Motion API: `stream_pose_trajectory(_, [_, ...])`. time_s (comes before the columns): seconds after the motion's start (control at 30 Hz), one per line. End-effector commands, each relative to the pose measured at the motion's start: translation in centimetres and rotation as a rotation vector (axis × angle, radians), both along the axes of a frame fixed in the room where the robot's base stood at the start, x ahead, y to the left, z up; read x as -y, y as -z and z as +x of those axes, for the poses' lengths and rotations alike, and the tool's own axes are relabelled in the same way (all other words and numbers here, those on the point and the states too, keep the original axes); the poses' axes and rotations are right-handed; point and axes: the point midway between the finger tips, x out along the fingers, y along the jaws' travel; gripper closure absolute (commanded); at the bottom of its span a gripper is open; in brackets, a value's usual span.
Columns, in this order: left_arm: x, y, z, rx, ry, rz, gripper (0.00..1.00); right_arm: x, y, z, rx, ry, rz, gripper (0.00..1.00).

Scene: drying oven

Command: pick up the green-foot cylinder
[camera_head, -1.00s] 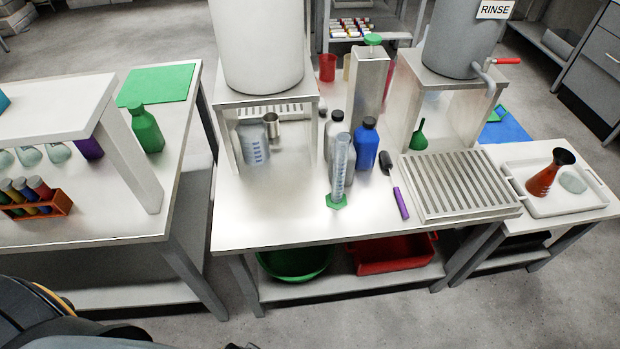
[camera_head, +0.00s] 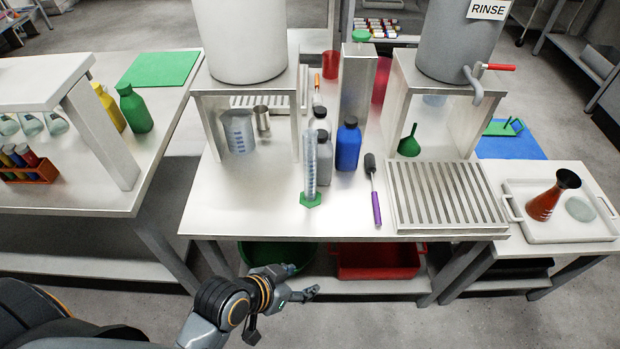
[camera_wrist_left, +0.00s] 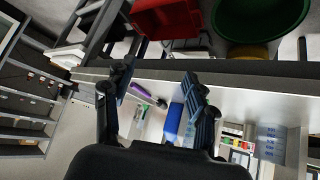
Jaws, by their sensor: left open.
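The green-foot cylinder (camera_head: 311,172) is a clear graduated cylinder on a green hexagonal foot (camera_head: 311,200). It stands upright on the middle table, near the front edge, in front of a grey bottle. My left gripper (camera_head: 308,293) is below and in front of the table edge, apart from the cylinder. In the left wrist view the left gripper (camera_wrist_left: 155,95) is open, its two fingers spread with nothing held between them. I cannot make out the cylinder surely in that view. My right gripper is not in view.
A blue bottle (camera_head: 347,146), dark-capped bottles and a purple-handled brush (camera_head: 374,195) stand or lie close to the cylinder. A slatted rack (camera_head: 440,195) is at right. Red (camera_head: 375,262) and green bins sit on the shelf below. The tabletop left of the cylinder is clear.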

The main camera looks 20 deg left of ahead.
Motion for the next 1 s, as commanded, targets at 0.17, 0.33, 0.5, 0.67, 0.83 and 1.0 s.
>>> stream_pose_trajectory(0.17, [3.3, -2.1, 3.2, 0.203, 0.044, -0.102, 0.44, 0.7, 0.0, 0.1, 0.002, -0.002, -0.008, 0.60])
stream_pose_trajectory(0.33, [5.5, -4.5, 6.6, 0.437, 0.015, -0.192, 0.44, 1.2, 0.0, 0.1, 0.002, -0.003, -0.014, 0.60])
stream_pose_trajectory(0.5, [4.8, -6.7, 10.5, 0.713, -0.178, -0.228, 0.44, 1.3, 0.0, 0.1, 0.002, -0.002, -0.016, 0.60])
stream_pose_trajectory(0.67, [1.6, -6.4, 11.9, 0.847, -0.434, -0.149, 0.44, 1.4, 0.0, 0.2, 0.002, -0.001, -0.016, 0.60])
stream_pose_trajectory(0.83, [-1.0, -5.1, 11.8, 0.869, -0.611, -0.051, 0.44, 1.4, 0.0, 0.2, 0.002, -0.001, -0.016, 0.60])
stream_pose_trajectory(1.0, [-2.1, -4.6, 12.7, 0.870, -0.665, -0.012, 0.44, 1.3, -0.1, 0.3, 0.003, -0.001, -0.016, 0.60])
